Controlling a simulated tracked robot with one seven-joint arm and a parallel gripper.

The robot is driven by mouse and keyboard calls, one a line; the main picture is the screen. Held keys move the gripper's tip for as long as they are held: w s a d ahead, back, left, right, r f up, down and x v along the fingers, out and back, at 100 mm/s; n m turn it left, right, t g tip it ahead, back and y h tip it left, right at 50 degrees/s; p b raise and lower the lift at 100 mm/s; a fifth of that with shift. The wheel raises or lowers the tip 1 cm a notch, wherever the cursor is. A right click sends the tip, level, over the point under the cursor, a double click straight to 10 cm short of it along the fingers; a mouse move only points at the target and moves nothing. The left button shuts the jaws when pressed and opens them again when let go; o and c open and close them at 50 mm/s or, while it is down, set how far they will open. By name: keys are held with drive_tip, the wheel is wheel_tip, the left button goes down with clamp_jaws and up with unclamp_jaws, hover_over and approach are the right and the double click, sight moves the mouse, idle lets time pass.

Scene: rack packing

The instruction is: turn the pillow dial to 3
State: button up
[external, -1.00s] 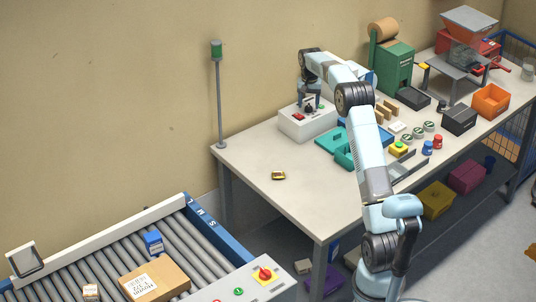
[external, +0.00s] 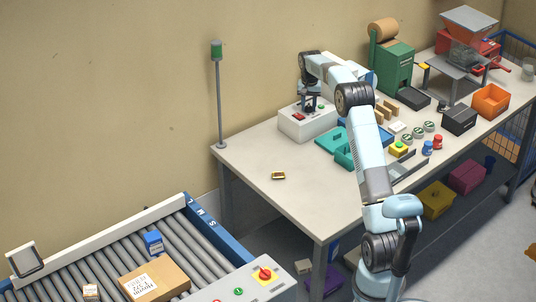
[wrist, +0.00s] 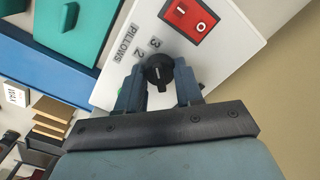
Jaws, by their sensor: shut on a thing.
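The pillow dial (wrist: 158,73) is a round black knob with a raised grip on the white control box (external: 308,124). In the wrist view the figures 3 (wrist: 155,43) and 2 (wrist: 138,51) are printed beside it, with a PILLOWS label (wrist: 125,42). My gripper (wrist: 160,88) has one finger on each side of the knob and is shut on it. In the external view my gripper (external: 310,106) is over the top of the box and hides the dial. The knob's pointer mark is too small to read surely; any other figures are hidden.
A red rocker switch (wrist: 190,19) sits close to the dial on the same box. A teal container (external: 333,142) stands in front of the box.

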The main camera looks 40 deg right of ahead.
drive_tip(key=shift+n, duration=0.6)
drive_tip(key=shift+c, duration=0.3)
drive_tip(key=o, duration=1)
drive_tip(key=shift+o, duration=0.2)
wheel_tip(320, 180, up, 14)
drive_tip(key=shift+f, duration=0.15)
drive_tip(key=shift+w, duration=0.1)
